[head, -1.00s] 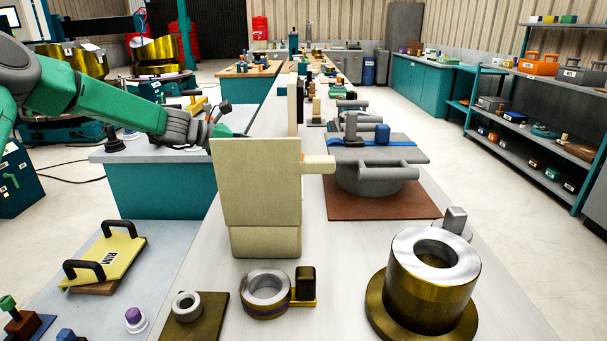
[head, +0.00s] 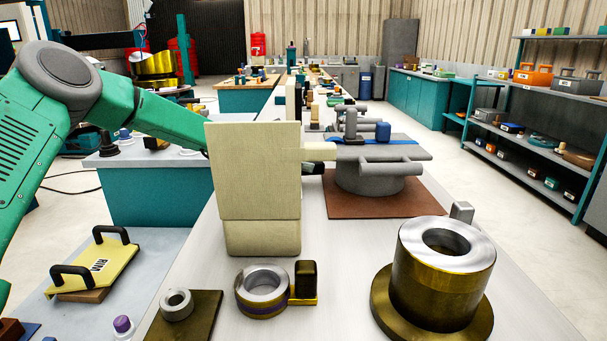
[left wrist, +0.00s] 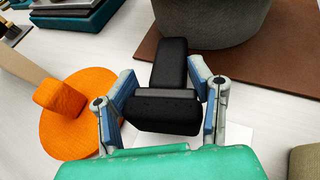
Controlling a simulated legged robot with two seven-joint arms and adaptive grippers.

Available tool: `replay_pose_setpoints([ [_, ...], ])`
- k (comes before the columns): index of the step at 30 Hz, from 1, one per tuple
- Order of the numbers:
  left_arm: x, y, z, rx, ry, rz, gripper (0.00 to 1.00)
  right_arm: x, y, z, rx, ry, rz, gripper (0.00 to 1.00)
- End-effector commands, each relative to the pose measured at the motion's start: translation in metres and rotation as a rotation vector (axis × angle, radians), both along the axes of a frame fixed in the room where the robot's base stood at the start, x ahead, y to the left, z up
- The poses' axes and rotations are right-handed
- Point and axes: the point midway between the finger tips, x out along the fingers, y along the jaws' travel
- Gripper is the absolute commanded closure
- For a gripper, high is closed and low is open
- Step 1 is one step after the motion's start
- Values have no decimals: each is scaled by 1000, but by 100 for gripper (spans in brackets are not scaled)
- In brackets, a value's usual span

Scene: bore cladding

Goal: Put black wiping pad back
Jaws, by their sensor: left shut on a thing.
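The black wiping pad (left wrist: 168,110) is in the left wrist view, a dark block with an upright black handle. My left gripper (left wrist: 162,90) is shut on it, with one blue-grey finger on each side. The pad is over the pale table top, near a brown mat (left wrist: 135,60). In the head view my left arm reaches in behind a tall beige block (head: 254,172), which hides most of the gripper. A small dark part shows at the block's right edge; I cannot tell whether it is pad or finger. My right gripper is not in view.
A grey lidded vessel (head: 370,175) stands on the brown mat, close beyond the pad. An orange disc with a knob (left wrist: 75,120) lies left of the pad in the wrist view. A brass cylinder (head: 440,285) and a ringed part (head: 262,290) stand nearer on the table.

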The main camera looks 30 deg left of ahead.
Motion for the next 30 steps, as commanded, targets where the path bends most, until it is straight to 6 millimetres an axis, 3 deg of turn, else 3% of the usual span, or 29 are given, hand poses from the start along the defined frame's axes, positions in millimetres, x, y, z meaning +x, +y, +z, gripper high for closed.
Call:
replay_pose_setpoints([
  [3, 3, -5, -16, -1, -1, -1, 89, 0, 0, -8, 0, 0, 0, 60],
  [15, 3, -7, -19, 2, -1, -1, 89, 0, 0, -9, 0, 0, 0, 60],
  [16, 3, -7, -18, 2, -1, -1, 42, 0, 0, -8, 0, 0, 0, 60],
  [17, 3, -7, -18, 2, -1, -1, 31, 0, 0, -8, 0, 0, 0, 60],
  [30, 3, -6, -20, 2, -2, -1, 28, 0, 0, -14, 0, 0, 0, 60],
])
